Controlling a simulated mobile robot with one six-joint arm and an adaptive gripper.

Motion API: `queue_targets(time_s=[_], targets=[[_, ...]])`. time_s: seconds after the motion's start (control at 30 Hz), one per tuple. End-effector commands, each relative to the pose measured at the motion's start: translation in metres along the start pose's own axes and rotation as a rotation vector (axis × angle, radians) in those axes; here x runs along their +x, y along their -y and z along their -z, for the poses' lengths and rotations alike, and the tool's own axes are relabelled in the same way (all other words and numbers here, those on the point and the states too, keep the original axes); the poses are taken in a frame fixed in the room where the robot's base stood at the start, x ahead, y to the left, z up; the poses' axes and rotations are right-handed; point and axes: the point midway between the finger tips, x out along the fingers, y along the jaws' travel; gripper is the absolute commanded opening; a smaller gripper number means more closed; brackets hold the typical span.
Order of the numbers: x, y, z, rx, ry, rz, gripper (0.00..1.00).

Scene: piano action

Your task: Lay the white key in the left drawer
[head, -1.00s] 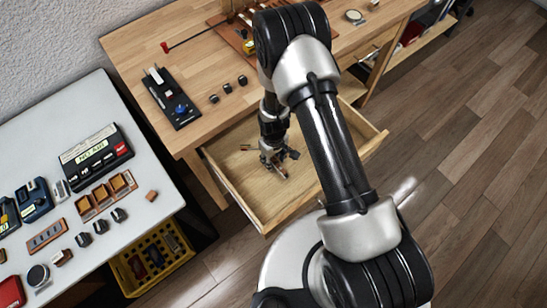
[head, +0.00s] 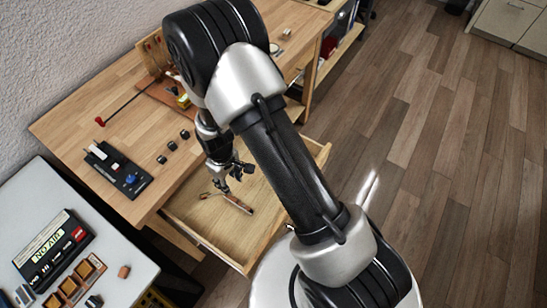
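A black tray (head: 120,172) with a white piece, a blue knob and several dark knobs (head: 173,146) near it are on the bench (head: 75,125). A grey side table (head: 125,290) with a cassette-like box (head: 52,250) stands at lower left. Open floor is at right.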

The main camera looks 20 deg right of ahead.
Motion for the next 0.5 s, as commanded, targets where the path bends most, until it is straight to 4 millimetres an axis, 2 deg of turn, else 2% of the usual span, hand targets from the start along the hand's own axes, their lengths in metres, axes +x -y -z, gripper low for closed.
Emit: queue_targets(time_s=[0.1, 0.23, 0.37, 0.5], targets=[[-0.058, -0.013, 0.007, 0.051, -0.046, -0.016, 0.38], [-0.134, -0.025, -0.002, 0.127, -0.096, -0.033, 0.38], [-0.203, -0.031, -0.024, 0.204, -0.144, -0.048, 0.38], [-0.266, -0.03, -0.058, 0.286, -0.198, -0.065, 0.38]])
